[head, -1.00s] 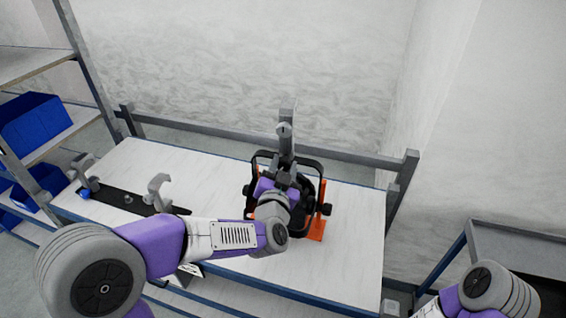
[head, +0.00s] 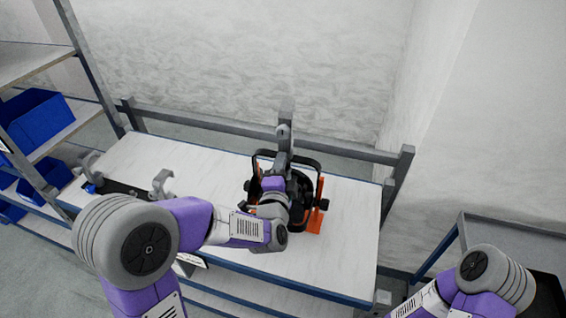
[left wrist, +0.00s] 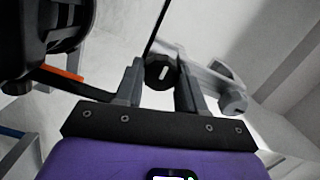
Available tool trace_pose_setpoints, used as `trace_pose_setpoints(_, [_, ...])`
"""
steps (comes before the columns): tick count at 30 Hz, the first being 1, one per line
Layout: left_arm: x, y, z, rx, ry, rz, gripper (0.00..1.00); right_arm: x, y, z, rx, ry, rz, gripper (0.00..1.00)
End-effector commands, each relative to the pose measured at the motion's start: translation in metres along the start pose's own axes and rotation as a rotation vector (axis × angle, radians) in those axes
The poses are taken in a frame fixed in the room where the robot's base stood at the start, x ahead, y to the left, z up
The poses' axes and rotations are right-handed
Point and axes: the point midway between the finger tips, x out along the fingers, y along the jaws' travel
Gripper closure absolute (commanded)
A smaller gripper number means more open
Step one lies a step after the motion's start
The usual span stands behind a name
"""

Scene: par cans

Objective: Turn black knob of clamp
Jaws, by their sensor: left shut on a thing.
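The clamp (head: 284,132) is grey and stands at the upright post at the back of the workbench, above a black par can (head: 308,184). In the left wrist view, the clamp's grey body (left wrist: 232,98) is beyond the fingers. Its black knob (left wrist: 158,73) is round with a pale mark and sits between the two fingertips. My left gripper (left wrist: 160,82) is shut on the knob. In the head view, the knob is hidden by my left arm and gripper (head: 280,165). My right gripper is out of view; only part of that arm shows at lower right.
The par can has a black yoke and orange parts (head: 318,210) and is close beside my left forearm. A black bar with grey hooks (head: 162,184) lies on the left of the white bench (head: 345,245). Blue bins (head: 38,118) sit on shelves at left; a dark cart (head: 510,240) is at right.

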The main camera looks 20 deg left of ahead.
Motion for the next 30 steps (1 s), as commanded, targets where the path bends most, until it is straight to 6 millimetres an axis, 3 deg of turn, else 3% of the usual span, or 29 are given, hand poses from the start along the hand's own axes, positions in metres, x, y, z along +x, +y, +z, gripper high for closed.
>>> trace_pose_setpoints(30, [0.000, 0.000, -0.001, 0.967, 0.003, 0.001, 0.91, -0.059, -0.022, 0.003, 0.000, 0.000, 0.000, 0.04])
